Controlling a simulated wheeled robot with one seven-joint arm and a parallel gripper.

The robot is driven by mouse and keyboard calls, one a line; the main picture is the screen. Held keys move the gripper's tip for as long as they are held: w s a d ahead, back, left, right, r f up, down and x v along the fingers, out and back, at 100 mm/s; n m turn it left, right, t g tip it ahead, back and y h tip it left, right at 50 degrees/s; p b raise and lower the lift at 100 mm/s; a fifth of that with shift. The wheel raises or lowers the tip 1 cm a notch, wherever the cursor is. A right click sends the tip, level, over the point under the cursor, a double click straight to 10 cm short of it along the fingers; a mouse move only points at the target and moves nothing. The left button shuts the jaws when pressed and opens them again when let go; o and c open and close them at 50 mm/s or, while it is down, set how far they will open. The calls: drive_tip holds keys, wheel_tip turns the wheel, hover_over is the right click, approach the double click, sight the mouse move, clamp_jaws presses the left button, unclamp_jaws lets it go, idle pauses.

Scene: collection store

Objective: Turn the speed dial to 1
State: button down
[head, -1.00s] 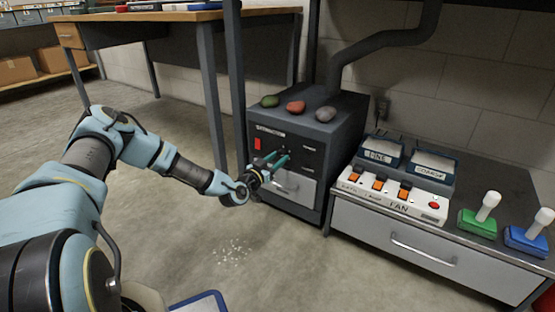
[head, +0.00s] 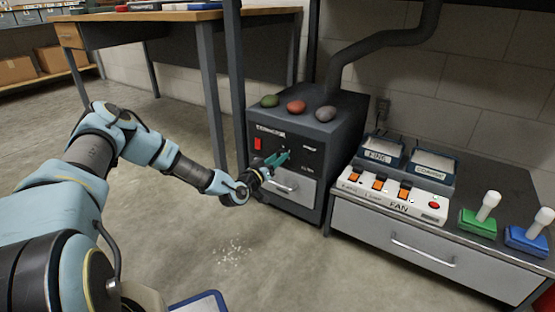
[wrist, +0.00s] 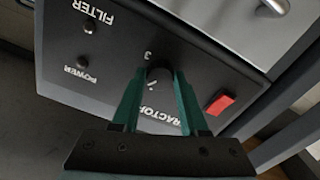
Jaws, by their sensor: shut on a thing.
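The speed dial (wrist: 158,75) is a small round black knob on the dark front panel of the extractor box (head: 318,150). In the wrist view the panel is upside down, and a "3" shows beside the dial. A pale mark shows on the knob; its exact setting is hard to read. My gripper (wrist: 158,80) has its two teal fingers on either side of the dial and is shut on it. In the head view my gripper (head: 282,158) is at the panel and hides the dial.
A red switch (wrist: 219,104) sits beside the dial, with POWER and FILTER lights on the other side. Below the panel is a drawer with a handle (head: 285,188). Several stones lie on top. A FAN switch box (head: 398,203) stands on the right cabinet.

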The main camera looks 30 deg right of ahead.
drive_tip(key=shift+s+n+b, duration=0.1)
drive_tip(key=shift+n+b, duration=0.2)
drive_tip(key=shift+n, duration=3.3)
drive_tip(key=shift+c, duration=2.2)
unclamp_jaws()
drive_tip(key=p+v, duration=0.3)
drive_tip(key=v, duration=0.7)
drive_tip(key=shift+s+a, duration=0.15)
drive_tip(key=shift+a, duration=0.25)
drive_tip(key=shift+r, duration=0.1)
